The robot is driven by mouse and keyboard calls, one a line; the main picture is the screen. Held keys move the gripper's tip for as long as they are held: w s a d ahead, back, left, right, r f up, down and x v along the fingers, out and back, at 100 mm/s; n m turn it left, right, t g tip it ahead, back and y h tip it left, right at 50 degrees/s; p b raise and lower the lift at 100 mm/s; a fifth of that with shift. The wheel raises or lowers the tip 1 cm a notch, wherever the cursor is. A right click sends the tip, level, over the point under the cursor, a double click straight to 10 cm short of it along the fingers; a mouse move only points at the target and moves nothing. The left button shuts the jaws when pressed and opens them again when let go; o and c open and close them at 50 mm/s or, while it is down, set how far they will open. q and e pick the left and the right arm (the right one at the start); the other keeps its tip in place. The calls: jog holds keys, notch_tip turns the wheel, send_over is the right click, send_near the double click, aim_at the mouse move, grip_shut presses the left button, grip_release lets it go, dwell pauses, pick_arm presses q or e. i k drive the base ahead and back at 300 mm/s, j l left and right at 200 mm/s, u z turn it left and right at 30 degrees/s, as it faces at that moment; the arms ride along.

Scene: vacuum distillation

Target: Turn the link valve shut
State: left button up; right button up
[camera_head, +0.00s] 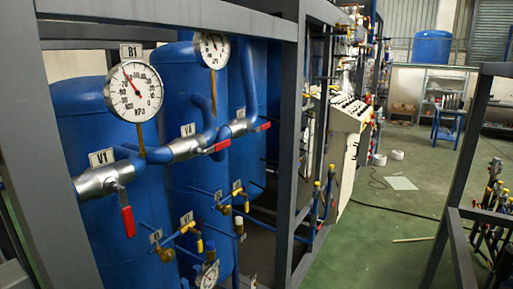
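The link valve is not named by any readable label, so I cannot tell which valve it is. A silver valve (105,181) tagged V1 sits on a blue pipe at the left, and its red handle (128,221) hangs down across the pipe. A third red handle (264,127) shows farther back on the pipe. Neither of my grippers shows in this view.
A round gauge (134,91) tagged B1 and another gauge (214,50) stand above the pipes. Blue tanks (190,110) stand behind them. Grey frame posts (292,130) flank the valves. Green floor (370,240) is open at the right.

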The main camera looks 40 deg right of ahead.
aim_at(217, 146)
jog(key=z, duration=1)
